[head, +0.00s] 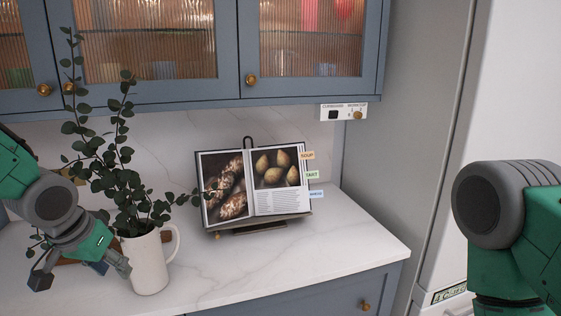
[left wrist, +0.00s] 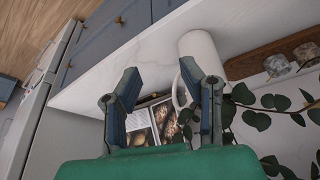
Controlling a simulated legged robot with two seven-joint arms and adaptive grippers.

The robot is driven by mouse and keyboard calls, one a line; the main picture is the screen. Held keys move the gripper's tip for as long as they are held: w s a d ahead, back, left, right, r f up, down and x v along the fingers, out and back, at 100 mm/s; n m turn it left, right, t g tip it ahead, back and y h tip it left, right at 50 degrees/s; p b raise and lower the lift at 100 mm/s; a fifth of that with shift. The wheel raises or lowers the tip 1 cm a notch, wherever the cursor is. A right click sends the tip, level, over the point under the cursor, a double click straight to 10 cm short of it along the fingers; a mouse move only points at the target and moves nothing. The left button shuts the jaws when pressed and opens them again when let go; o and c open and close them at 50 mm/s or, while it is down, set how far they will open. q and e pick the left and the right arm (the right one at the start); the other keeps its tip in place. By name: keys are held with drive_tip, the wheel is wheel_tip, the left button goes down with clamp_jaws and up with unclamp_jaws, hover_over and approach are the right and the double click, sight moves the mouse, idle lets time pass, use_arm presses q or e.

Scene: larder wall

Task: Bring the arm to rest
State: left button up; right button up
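My left arm comes in from the left in the head view. Its green and grey gripper (head: 82,274) hangs over the counter, just left of a white pitcher (head: 147,262) holding leafy stems (head: 128,185). In the left wrist view the two fingers (left wrist: 157,88) stand wide apart with nothing held between them. The pitcher (left wrist: 200,48) shows just beyond the right finger; I cannot tell if they touch. My right arm shows at the right edge of the head view, but its gripper is out of the picture.
An open cookbook (head: 283,200) with coloured tabs leans on a stand right of the pitcher. A wooden board (left wrist: 262,62) with small glass jars lies behind the pitcher. Blue cabinets (head: 150,99) hang above. The marble counter (head: 345,245) is clear at front right.

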use_arm(q)
drive_tip(key=s+d+f+g+b, duration=0.15)
drive_tip(key=s+f+b, duration=0.35)
drive_tip(key=f, duration=0.7)
drive_tip(key=s+d+f+g+b, duration=0.1)
drive_tip(key=s+d+f+b, duration=0.1)
drive_tip(key=s+f, duration=0.75)
drive_tip(key=s+d+f+g+b, duration=0.15)
drive_tip(key=s+f+b, duration=0.25)
drive_tip(key=f, duration=1)
use_arm(e)
wheel_tip(320, 180, down, 15)
drive_tip(key=b, duration=0.3)
drive_tip(key=shift+w, duration=0.35)
drive_tip(key=shift+r, duration=0.1)
drive_tip(key=shift+c, duration=0.7)
use_arm(q)
drive_tip(key=s+a+f, duration=0.1)
drive_tip(key=s+f, duration=0.6)
drive_tip(key=s, duration=0.3)
drive_tip(key=shift+f+n+y, duration=0.3)
